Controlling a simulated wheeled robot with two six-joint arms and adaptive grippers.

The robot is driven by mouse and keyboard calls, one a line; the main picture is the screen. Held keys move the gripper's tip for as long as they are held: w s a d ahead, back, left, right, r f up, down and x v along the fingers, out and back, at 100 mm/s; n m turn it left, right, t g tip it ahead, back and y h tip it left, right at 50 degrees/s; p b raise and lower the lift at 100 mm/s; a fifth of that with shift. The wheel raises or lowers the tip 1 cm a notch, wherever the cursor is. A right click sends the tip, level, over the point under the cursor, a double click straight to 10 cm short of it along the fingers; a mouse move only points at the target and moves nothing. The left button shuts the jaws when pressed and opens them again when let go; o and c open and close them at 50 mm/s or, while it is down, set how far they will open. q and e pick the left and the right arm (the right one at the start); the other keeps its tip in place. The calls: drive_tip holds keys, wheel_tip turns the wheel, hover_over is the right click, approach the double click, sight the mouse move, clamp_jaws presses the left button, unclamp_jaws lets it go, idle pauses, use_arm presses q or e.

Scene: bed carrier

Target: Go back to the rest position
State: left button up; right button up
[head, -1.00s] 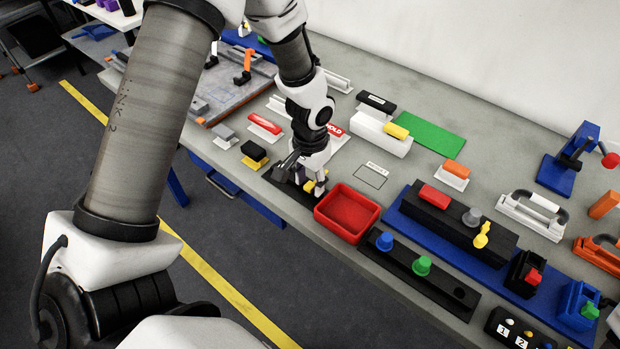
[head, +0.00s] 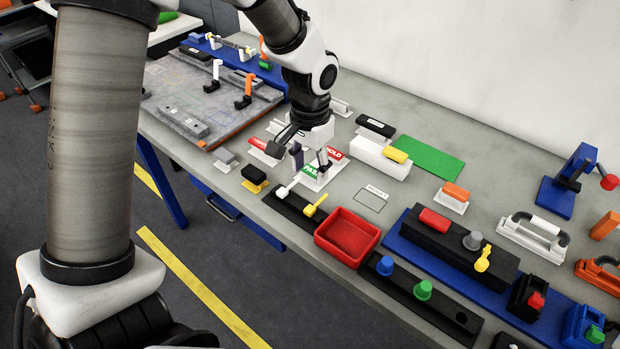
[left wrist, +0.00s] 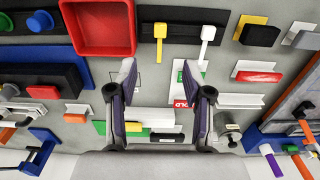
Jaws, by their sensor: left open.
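My left gripper (head: 311,163) is open and empty. In the head view it hangs above the bench, over the card with green and red labels (head: 322,172), left of and behind the red tray (head: 347,236). In the left wrist view its two fingers (left wrist: 162,88) are spread wide with nothing between them. The white lever (head: 288,188) and the yellow lever (head: 315,206) stand on a black strip in front of the gripper, apart from it. My right gripper is in neither view.
Around the gripper stand a black knob on a yellow base (head: 254,177), a white block with a yellow handle (head: 380,158) and a green mat (head: 430,149). A grey board with levers (head: 205,105) lies at the left. Free bench shows around the reset outline (head: 372,200).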

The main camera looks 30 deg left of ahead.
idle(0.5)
use_arm(q)
drive_tip(key=s+d+f+g, duration=0.2)
drive_tip(key=s+f, duration=1.2)
drive_tip(key=s+d+f+g, duration=0.3)
drive_tip(key=s+f, duration=1)
drive_tip(key=f, duration=0.1)
drive_tip(key=w+a+n+t, duration=0.1)
drive_tip(key=w+t, duration=0.4)
drive_tip(key=w, duration=0.1)
drive_tip(key=shift+f, duration=0.45)
